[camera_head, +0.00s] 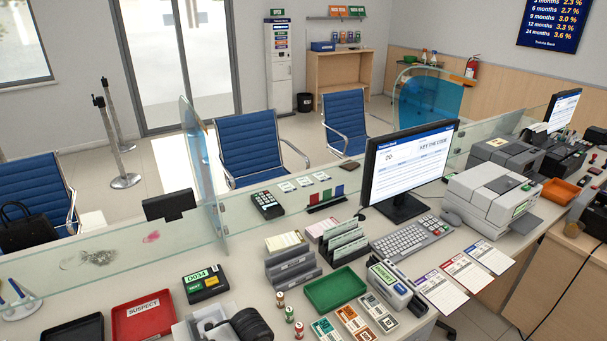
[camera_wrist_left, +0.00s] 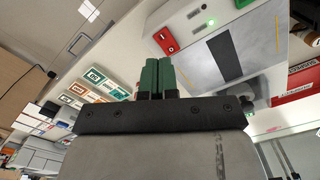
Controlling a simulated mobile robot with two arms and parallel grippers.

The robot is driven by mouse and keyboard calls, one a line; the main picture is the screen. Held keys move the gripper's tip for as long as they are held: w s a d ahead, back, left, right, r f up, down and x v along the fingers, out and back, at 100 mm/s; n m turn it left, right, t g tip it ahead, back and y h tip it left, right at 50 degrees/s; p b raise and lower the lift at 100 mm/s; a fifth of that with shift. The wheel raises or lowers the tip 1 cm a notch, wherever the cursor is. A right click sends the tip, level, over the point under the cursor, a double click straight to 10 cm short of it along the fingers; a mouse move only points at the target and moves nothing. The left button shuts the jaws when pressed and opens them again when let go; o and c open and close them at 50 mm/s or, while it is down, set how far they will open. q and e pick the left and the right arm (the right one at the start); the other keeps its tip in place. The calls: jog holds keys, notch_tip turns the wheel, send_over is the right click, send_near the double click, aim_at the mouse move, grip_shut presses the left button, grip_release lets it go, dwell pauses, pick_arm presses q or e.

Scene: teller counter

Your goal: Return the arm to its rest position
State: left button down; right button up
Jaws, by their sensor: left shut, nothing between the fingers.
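My left gripper (camera_wrist_left: 158,78) shows in the left wrist view, with its two green fingers together and nothing between them. My right gripper is in neither view.
The counter holds a red SUSPECT tray (camera_head: 143,314), a green tray (camera_head: 335,289), a black tray (camera_head: 73,329), a monitor (camera_head: 408,165), a keyboard (camera_head: 411,236) and a printer (camera_head: 493,195). A glass screen (camera_head: 110,255) runs along the far edge.

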pick_arm(q)
jog(key=s+d+r+m+t+h, duration=0.1)
jog(key=s+d+r+m+h, duration=0.25)
jog(key=s+d, duration=0.45)
jog(key=s+a+r+t+y, duration=0.1)
jog(key=s+a+r+y, duration=0.1)
jog(key=s+a+r, duration=0.35)
jog(key=s+a+r+t+y, duration=0.1)
jog(key=s+a+r+t, duration=0.1)
jog(key=s+a, duration=0.65)
notch_tip(320, 180, down, 34)
jog(key=a+g+b, duration=0.2)
jog(key=b, duration=0.6)
jog(key=s+a+f+b, duration=0.1)
jog(key=s+f+b, duration=0.2)
jog(key=s+f, duration=0.5)
jog(key=s+a+f+g+b, duration=0.1)
jog(key=s+f+b, duration=0.2)
jog(key=s+f, duration=0.4)
notch_tip(320, 180, down, 8)
jog(key=shift+s+a+f, duration=0.1)
jog(key=shift+s+a, duration=0.15)
jog(key=shift+s, duration=0.15)
